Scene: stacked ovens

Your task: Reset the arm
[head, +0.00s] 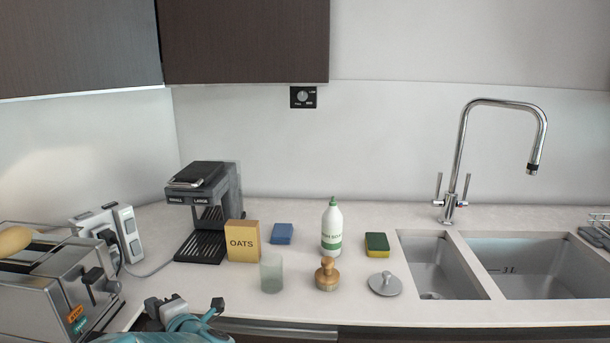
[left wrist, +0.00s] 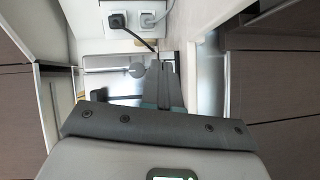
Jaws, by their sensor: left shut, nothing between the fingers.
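My left gripper (head: 165,309) shows low in the head view, at the counter's front edge just right of the toaster, with my teal arm behind it. In the left wrist view its two dark fingers (left wrist: 167,65) lie together, shut and empty. They point toward the toaster and the wall socket. No object is held. My right gripper is in neither view.
The toaster (head: 58,284) with bread stands close to the left of my gripper; the socket (head: 117,234) is behind it. A coffee machine (head: 205,209), oats box (head: 242,241) and glass (head: 271,274) stand to the right. The sink (head: 447,262) is farther right.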

